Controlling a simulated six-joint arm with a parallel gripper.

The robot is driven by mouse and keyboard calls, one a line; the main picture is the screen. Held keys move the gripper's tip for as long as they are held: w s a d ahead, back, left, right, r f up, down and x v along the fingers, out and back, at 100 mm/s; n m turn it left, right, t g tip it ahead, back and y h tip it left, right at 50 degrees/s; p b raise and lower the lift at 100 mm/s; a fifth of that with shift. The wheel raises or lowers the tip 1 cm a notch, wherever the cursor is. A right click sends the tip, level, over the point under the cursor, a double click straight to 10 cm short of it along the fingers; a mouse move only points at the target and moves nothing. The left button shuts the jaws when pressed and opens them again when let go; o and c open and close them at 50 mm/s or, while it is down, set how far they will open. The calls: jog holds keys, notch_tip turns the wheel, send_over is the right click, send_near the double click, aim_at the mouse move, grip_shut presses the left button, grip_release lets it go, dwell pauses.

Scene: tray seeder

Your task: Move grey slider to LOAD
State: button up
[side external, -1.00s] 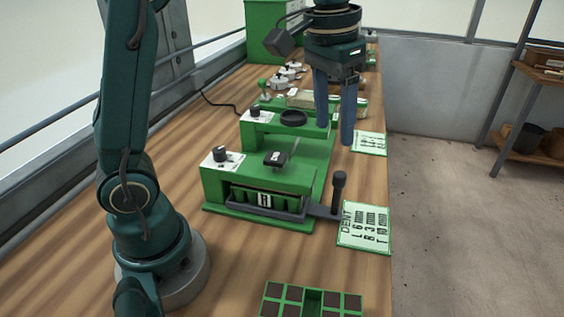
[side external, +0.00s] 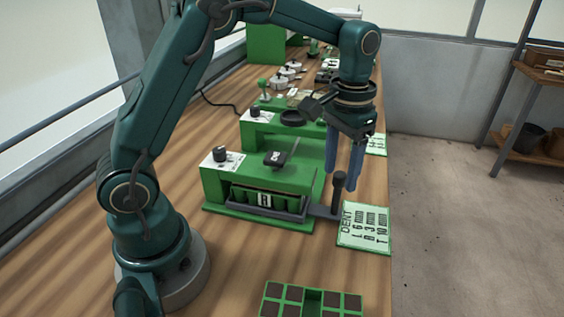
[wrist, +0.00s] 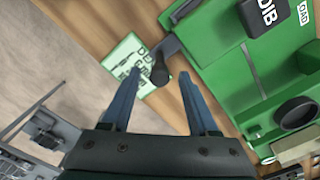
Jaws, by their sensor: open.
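The grey slider (side external: 320,211) runs along the front of the near green machine (side external: 215,185) and sticks out to the right. An upright dark knob (side external: 339,190) stands on its outer end. My gripper (side external: 341,181) is open, pointing down, with its blue fingers at the knob. In the wrist view the knob (wrist: 161,62) shows between and just beyond the fingertips of my gripper (wrist: 159,74). I cannot tell whether the fingers touch it. A white label (side external: 264,199) shows in the machine's front window. In the wrist view part of a label (wrist: 304,13) reads "OAD".
A green-edged card (side external: 364,228) lies right of the slider's end, near the table edge. A green seed tray (side external: 311,299) lies in front. A second green machine (side external: 262,128) stands behind. Bare wood (side external: 240,262) lies between machine and tray.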

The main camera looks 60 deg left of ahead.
grip_shut()
dwell(1.4)
